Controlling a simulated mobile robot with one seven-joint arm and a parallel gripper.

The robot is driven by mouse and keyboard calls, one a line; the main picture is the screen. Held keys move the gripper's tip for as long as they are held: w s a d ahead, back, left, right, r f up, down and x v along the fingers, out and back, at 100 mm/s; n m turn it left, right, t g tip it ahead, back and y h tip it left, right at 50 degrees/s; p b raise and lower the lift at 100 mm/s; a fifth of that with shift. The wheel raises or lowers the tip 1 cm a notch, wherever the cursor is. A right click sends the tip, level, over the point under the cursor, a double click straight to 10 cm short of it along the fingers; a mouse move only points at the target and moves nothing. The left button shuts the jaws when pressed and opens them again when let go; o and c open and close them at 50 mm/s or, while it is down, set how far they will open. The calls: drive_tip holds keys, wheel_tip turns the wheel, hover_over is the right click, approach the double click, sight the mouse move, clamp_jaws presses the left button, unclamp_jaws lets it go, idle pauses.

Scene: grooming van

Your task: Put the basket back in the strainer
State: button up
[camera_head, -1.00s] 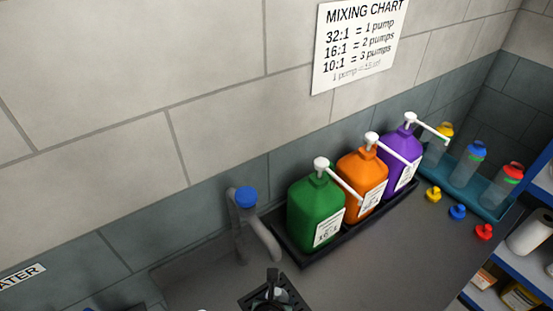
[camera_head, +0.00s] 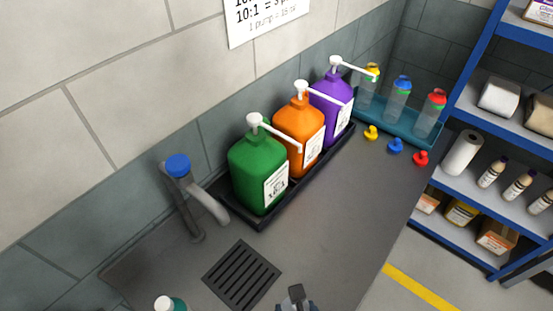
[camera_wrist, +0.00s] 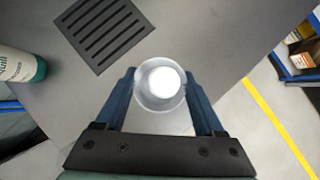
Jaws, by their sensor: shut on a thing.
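My gripper (camera_wrist: 162,100) is shut on a round, pale grey, see-through thing with a white round middle (camera_wrist: 160,83), probably the basket. It sits between the two dark blue fingers, above the grey counter and beside the slotted grate. In the head view only the dark top of my gripper (camera_head: 297,300) shows at the bottom edge, and what it holds is hidden. A square black slotted grate (camera_head: 242,274) lies flat in the counter, left of my gripper. It also shows in the wrist view (camera_wrist: 104,32). I cannot tell whether this is the strainer; no other strainer shows.
A grey tap (camera_head: 190,200) stands behind the grate. Green (camera_head: 258,172), orange (camera_head: 300,135) and purple (camera_head: 331,103) pump jugs stand in a black tray. Blue shelving (camera_head: 455,110) is at the right. The counter right of the grate is clear.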

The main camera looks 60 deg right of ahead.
drive_tip(key=s+r+p, duration=0.3)
drive_tip(key=r+p, duration=0.2)
drive_tip(key=p, duration=0.1)
drive_tip(key=shift+a, duration=0.4)
idle(0.3)
drive_tip(key=shift+s, duration=0.1)
